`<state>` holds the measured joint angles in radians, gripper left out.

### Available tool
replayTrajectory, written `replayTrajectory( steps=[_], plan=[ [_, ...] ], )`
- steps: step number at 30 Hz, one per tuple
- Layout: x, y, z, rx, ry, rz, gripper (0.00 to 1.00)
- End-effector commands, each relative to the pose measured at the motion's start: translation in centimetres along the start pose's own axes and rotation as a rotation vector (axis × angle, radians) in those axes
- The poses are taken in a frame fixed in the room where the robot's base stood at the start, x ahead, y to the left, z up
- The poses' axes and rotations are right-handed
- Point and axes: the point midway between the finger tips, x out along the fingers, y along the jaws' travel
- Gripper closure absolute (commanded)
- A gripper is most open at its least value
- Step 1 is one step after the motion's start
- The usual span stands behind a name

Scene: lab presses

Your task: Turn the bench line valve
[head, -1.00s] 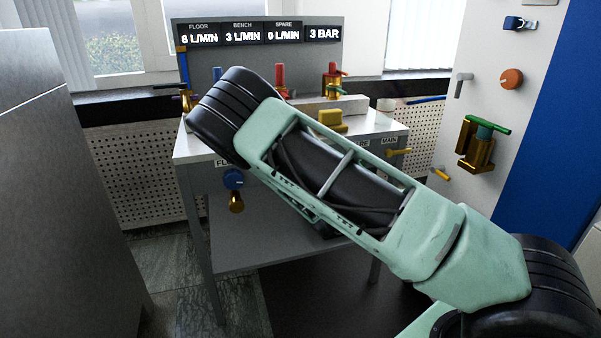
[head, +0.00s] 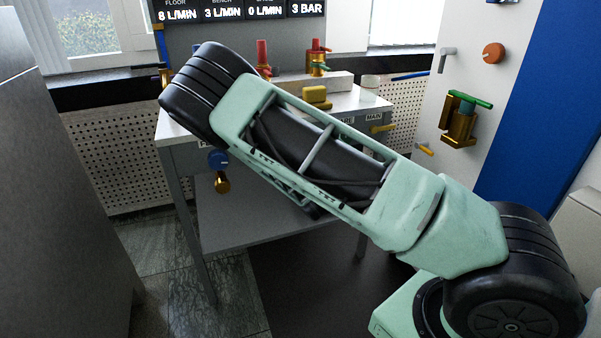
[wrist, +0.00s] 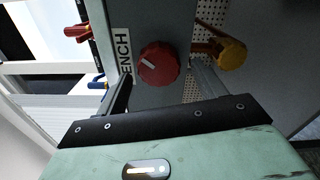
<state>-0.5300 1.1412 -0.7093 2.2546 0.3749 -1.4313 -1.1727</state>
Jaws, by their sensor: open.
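The bench valve is a round red knob (wrist: 158,65) with a pale pointer mark, on the grey front beside a label reading "ENCH", its first letter cut off, in the wrist view. My gripper (wrist: 163,78) is open, with one finger on each side of the knob in the picture. Whether the fingers touch it or are short of it I cannot tell. In the head view my arm hides both the knob and the gripper. The readout panel (head: 237,12) there shows bench at 3 L/MIN.
A blue knob (head: 218,160) with a brass fitting sits on the bench front at left. A green-handled brass valve (head: 460,118) is on the right wall. A grey cabinet (head: 60,200) stands at left.

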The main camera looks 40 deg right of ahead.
Motion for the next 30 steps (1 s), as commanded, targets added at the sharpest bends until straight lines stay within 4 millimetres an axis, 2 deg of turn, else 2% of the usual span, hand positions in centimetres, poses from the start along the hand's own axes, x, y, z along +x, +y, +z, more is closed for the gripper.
replayTrajectory(
  steps=[16,24,30],
  plan=[
    [-12.8,0.5,0.1,-0.005,0.004,-0.008,0.3],
    [-14.9,0.3,0.0,-0.002,0.002,-0.002,0.3],
    [-15.5,0.1,0.0,0.0,0.001,-0.001,0.3]
  ],
)
